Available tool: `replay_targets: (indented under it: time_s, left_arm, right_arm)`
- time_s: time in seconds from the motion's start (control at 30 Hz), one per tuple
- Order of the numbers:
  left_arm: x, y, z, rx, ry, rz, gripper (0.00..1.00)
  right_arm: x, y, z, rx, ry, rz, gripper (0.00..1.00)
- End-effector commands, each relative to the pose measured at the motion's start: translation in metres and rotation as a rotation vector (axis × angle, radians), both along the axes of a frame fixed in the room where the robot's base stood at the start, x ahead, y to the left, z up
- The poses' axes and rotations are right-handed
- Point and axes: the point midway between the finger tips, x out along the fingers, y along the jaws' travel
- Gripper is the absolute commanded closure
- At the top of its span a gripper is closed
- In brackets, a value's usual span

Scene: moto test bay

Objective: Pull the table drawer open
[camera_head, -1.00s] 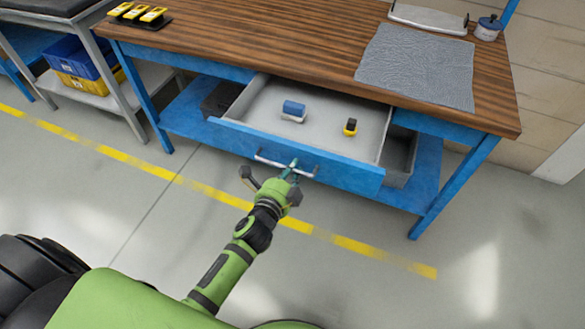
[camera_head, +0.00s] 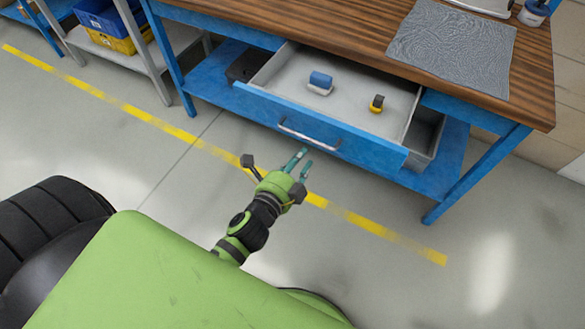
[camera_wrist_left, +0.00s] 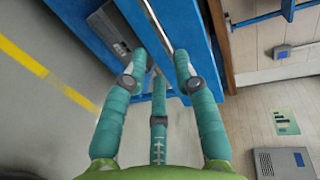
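The table drawer (camera_head: 255,98) stands pulled out from under the wooden tabletop, with its inside showing. Its blue front carries a silver bar handle (camera_head: 310,135), which also shows in the left wrist view (camera_wrist_left: 156,24). A blue and white block (camera_head: 320,83) and a small yellow and black item (camera_head: 377,104) lie in the drawer. My left gripper (camera_head: 304,160) is open and empty, just in front of the handle and apart from it. In the left wrist view its teal fingers (camera_wrist_left: 158,72) are spread, pointing toward the handle. My right gripper is not in view.
The workbench (camera_head: 365,35) has blue legs and a lower shelf (camera_head: 210,82). A grey mat (camera_head: 452,48) lies on its top. A side rack at left holds blue and yellow bins (camera_head: 102,17). The floor before the drawer is clear, with a yellow line (camera_head: 160,122).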

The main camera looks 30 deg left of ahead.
Motion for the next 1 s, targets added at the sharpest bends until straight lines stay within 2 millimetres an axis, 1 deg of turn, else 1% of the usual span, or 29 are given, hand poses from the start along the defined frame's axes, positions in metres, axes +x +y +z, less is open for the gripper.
replay_targets:
  time_s: [0.03, 0.1, 0.2, 0.3, 0.9, 0.97, 1.0]
  left_arm:
    - [-0.01, 0.0, 0.002, -0.001, 0.003, 0.001, 0.71]
    - [-0.02, 0.001, 0.004, -0.001, 0.001, 0.0, 0.71]
    - [-0.031, 0.001, 0.006, -0.001, 0.0, 0.001, 0.71]
    - [-0.036, 0.002, 0.008, -0.001, -0.002, 0.001, 0.71]
    - [-0.038, 0.001, 0.008, -0.001, -0.001, 0.0, 0.71]
    - [-0.038, 0.001, 0.004, -0.01, 0.01, 0.001, 0.71]
    - [-0.039, 0.001, -0.003, -0.026, 0.028, 0.004, 0.71]
  right_arm:
    - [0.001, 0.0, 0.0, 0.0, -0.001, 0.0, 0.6]
    - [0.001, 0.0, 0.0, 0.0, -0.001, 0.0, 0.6]
    - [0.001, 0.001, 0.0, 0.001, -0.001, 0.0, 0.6]
    - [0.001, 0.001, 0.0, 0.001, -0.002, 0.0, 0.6]
    - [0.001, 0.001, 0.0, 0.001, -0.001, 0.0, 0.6]
    - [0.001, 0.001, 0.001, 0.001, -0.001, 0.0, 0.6]
    - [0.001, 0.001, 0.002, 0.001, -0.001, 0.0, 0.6]
